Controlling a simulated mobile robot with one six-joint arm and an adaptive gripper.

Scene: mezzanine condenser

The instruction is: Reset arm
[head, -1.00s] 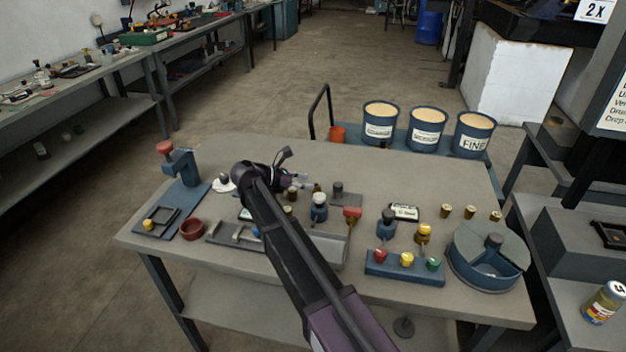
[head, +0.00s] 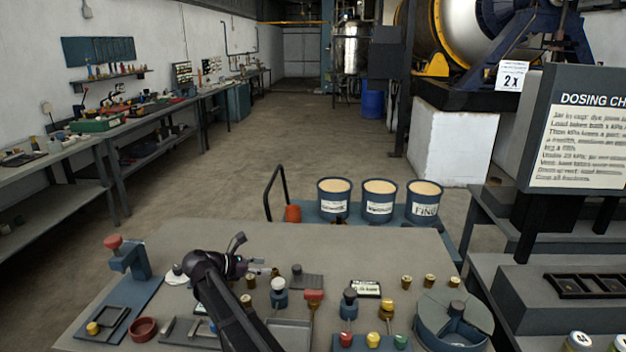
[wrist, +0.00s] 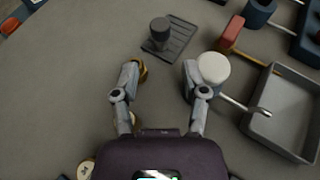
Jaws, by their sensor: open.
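My gripper (head: 262,270) is above the grey worktable (head: 190,240), among small parts, at the end of my dark arm. In the wrist view my gripper (wrist: 158,80) has its two fingers spread wide, with nothing held between them. A brass piece (wrist: 140,72) shows beside the left finger. A white round-topped piece (wrist: 213,67) shows beside the right finger; whether either finger touches these pieces I cannot tell. A dark knob on a ribbed plate (wrist: 162,32) lies ahead of the fingers.
A blue press with a red knob (head: 128,262) stands at the table's left. A grey tray (wrist: 285,115) is right of the gripper. A round blue container (head: 455,318) and several brass pieces are at the right. Three labelled buckets (head: 379,200) stand behind the table.

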